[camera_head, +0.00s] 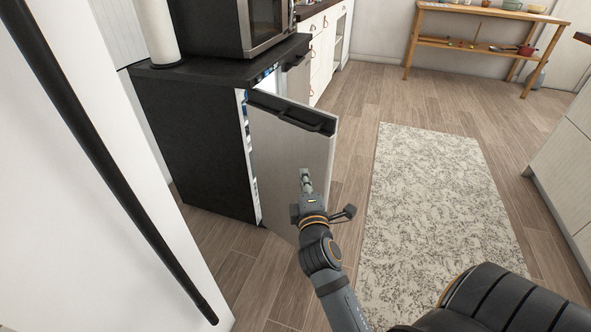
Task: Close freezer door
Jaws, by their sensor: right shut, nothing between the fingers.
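The freezer (190,135) is a low black cabinet left of centre, with a light inside. Its grey door (287,150) stands open, swung out toward the right, with a black handle (290,113) along its top. My right gripper (306,178) is shut and empty. It is in front of the door's lower right part in the picture; I cannot tell whether it touches the door. My left gripper is not in view.
A microwave (262,22) and a white cylinder (158,30) stand on the freezer's top. A white panel with a long black handle (105,165) fills the left side. A patterned rug (430,205) lies on open wooden floor at right. White cabinets (322,45) and a wooden shelf table (470,48) stand behind.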

